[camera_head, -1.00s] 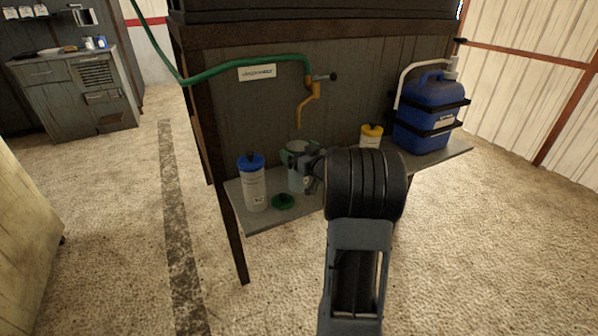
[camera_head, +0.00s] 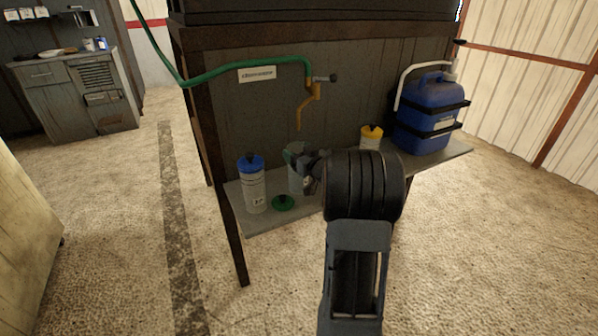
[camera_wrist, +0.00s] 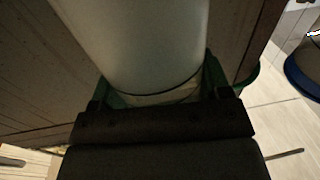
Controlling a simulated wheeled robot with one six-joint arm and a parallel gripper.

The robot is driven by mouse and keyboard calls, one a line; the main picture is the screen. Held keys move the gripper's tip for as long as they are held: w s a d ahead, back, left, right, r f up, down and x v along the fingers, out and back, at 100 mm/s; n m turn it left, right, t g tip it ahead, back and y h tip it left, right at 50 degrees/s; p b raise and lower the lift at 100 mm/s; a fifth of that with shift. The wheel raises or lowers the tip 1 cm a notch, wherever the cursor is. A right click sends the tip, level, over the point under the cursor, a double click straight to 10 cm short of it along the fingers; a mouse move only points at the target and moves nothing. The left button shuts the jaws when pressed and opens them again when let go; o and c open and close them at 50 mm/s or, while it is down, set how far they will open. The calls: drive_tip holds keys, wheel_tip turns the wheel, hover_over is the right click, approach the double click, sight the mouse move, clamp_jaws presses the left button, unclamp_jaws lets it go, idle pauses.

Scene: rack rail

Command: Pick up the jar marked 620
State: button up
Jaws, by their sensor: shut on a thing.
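A pale, lidless jar (camera_head: 295,183) with a green rim stands on the shelf under the tap, partly hidden by my gripper. My gripper (camera_head: 309,170) is shut on this jar. In the wrist view the pale body of the jar (camera_wrist: 140,45) fills the top middle, in front of the dark gripper parts. I cannot read a number on it. A white jar with a blue lid (camera_head: 254,187) stands to its left; its small label is too blurred to read surely. A jar with a yellow lid (camera_head: 371,140) stands further right, partly hidden by my arm.
A loose green lid (camera_head: 283,203) lies on the grey shelf (camera_head: 245,220) in front of the jars. A yellow tap (camera_head: 308,103) on a green hose hangs above. A blue container (camera_head: 428,118) stands at the shelf's right end. The floor in front is clear.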

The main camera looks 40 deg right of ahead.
drive_tip(key=c, duration=0.5)
drive_tip(key=shift+r, duration=0.1)
clamp_jaws()
